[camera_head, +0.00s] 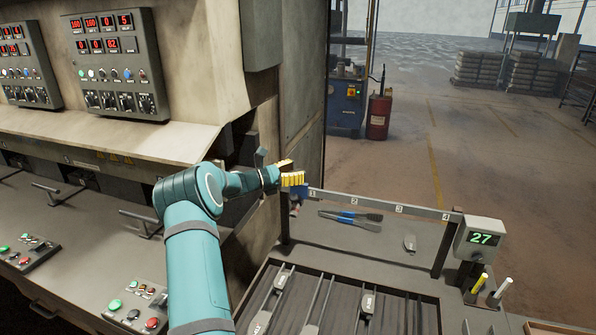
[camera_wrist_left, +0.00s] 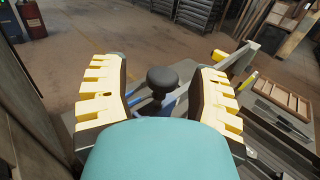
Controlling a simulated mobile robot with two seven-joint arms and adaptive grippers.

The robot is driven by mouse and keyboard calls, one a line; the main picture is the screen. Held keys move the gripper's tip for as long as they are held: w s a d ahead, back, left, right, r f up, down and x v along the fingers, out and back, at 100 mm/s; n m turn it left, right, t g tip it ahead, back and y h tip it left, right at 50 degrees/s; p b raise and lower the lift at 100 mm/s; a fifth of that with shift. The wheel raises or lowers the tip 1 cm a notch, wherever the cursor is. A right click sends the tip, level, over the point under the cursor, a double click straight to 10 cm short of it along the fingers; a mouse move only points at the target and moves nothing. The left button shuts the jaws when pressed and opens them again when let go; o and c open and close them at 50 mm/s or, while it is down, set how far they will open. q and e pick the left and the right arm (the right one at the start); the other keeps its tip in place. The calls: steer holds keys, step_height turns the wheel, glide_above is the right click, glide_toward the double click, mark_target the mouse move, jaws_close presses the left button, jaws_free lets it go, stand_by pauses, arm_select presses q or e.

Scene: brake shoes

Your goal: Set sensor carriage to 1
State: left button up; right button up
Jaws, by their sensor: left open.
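The sensor carriage is a blue block (camera_head: 299,193) at the left end of the rail (camera_head: 375,206), close to the label 1 (camera_head: 312,193). Its round black knob (camera_wrist_left: 162,77) shows in the left wrist view, with blue parts below it. My left gripper (camera_head: 288,172) is at this left end of the rail, its yellow fingers partly covering the carriage. In the left wrist view my left gripper (camera_wrist_left: 160,88) is open, with a finger on each side of the knob and a visible gap to both. My right gripper is in neither view.
A display box (camera_head: 479,239) reading 27 stands at the rail's right end, beside yellow and white sticks. The press wall (camera_head: 301,100) rises close behind my left gripper.

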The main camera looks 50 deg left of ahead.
arm_select(q)
steer(key=v, duration=1.1)
steer(key=shift+a+r, duration=0.1)
